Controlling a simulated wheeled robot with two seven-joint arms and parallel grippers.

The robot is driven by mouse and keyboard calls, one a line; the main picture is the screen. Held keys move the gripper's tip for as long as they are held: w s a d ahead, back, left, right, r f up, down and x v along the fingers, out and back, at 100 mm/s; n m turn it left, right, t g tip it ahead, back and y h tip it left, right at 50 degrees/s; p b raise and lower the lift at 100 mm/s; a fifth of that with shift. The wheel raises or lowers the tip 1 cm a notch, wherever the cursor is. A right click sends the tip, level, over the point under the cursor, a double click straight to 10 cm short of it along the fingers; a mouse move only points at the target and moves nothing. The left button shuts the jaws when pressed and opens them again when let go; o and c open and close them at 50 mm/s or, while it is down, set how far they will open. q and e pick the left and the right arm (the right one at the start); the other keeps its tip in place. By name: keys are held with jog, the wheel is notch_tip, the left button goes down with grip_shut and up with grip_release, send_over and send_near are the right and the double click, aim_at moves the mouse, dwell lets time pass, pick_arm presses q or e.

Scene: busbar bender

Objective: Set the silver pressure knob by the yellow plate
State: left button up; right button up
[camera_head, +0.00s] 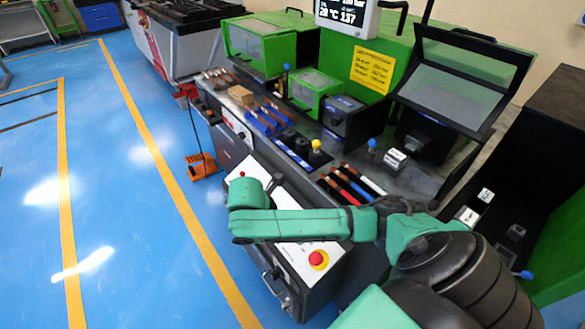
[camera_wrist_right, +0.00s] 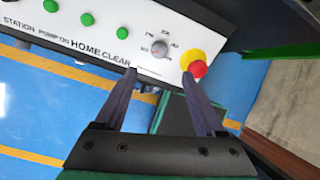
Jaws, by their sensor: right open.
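The silver pressure knob (camera_wrist_right: 160,48) sits on the white control panel, ringed by small numbers too blurred to read surely. My right gripper (camera_wrist_right: 158,76) is open and empty, its two fingers pointing at the panel, one tip on each side below the knob in the picture. The fingers do not hold the knob. In the head view my right arm covers the middle of the white panel (camera_head: 262,178), and both the knob and the gripper are hidden. The yellow plate (camera_head: 372,70) hangs on the green machine; its lines of text are too small to read. My left gripper is out of view.
A red emergency button on a yellow ring (camera_wrist_right: 195,66) is close to the right fingertip, right of the knob. Several green buttons (camera_wrist_right: 87,19) line the panel's left. A display (camera_head: 346,17) above the machine reads 20 °C and 137. An orange pedal (camera_head: 201,166) stands on the floor.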

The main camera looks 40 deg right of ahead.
jog(key=x, duration=1.2)
jog(key=shift+w+f+b, duration=0.1)
jog(key=shift+b, duration=0.25)
grip_shut()
